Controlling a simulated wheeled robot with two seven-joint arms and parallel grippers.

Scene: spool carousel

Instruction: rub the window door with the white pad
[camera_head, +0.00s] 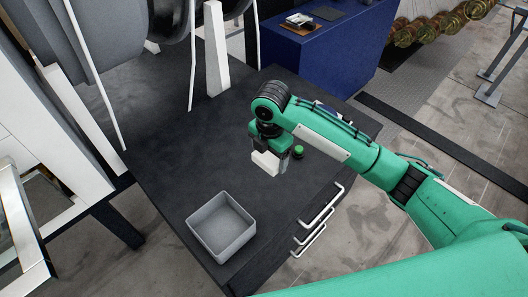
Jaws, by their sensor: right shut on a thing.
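My right gripper (270,150) comes in from the right over the dark worktop. It points down and is shut on the white pad (265,163), a small pale block held at or just above the worktop; I cannot tell if it touches. A pale-framed glassy panel (22,225) at the left edge looks like the window door, and only part of it is in view. The right gripper and the pad are well to the right of it, apart from it. My left gripper is not in view.
The dark worktop (185,150) carries an open grey bin (222,227) near its front corner. A small green-topped item (298,152) stands close beside the right gripper. White handles (318,222) stick out from the worktop's right side. White upright posts (216,50) stand at the back.

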